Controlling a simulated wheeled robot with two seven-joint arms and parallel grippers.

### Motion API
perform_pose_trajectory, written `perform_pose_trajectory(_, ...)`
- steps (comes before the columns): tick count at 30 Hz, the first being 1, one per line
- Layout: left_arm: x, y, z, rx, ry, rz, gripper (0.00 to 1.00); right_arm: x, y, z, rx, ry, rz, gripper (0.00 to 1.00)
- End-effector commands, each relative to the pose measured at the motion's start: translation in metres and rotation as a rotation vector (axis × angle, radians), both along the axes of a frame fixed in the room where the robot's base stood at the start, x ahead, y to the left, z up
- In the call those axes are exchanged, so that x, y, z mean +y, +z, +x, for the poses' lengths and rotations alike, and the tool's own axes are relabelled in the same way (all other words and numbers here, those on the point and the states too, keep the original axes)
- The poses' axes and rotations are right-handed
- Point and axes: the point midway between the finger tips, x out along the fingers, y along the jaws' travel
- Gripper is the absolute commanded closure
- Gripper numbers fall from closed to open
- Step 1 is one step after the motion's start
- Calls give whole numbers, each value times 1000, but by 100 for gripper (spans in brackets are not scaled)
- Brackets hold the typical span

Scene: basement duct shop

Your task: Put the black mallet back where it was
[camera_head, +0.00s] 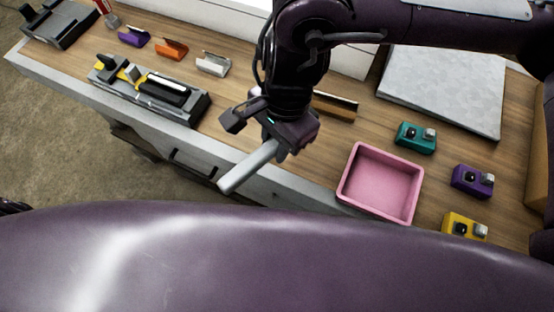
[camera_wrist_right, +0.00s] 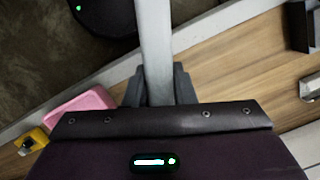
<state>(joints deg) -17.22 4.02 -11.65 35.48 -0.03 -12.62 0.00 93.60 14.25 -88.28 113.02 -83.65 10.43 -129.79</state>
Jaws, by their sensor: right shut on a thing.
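My right gripper (camera_head: 276,142) is shut on a light grey bar that looks like the handle of the mallet (camera_head: 245,170). The bar slants down to the left, above the front edge of the bench. In the right wrist view the bar (camera_wrist_right: 155,45) runs up between the two dark fingers (camera_wrist_right: 158,88) and out of the frame. My left gripper is not in view.
A grey rack (camera_head: 192,112) with black and yellow parts stands left on the bench. Purple, orange and white holders (camera_head: 213,64) lie behind it. A pink tray (camera_head: 347,194), teal, purple and yellow boxes (camera_head: 472,181) and a grey sheet (camera_head: 445,85) are at right.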

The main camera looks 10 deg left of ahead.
Motion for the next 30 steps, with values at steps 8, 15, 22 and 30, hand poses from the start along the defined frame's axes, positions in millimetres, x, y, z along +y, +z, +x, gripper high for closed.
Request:
perform_pose_trajectory(8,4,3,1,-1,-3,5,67,0,-45,0,0,0,0,99)
perform_pose_trajectory(15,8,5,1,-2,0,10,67,0,-67,0,2,-1,0,99)
perform_pose_trajectory(22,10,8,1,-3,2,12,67,0,-92,0,-2,1,1,99)
perform_pose_trajectory(30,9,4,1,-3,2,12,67,0,-94,0,-2,1,1,99)
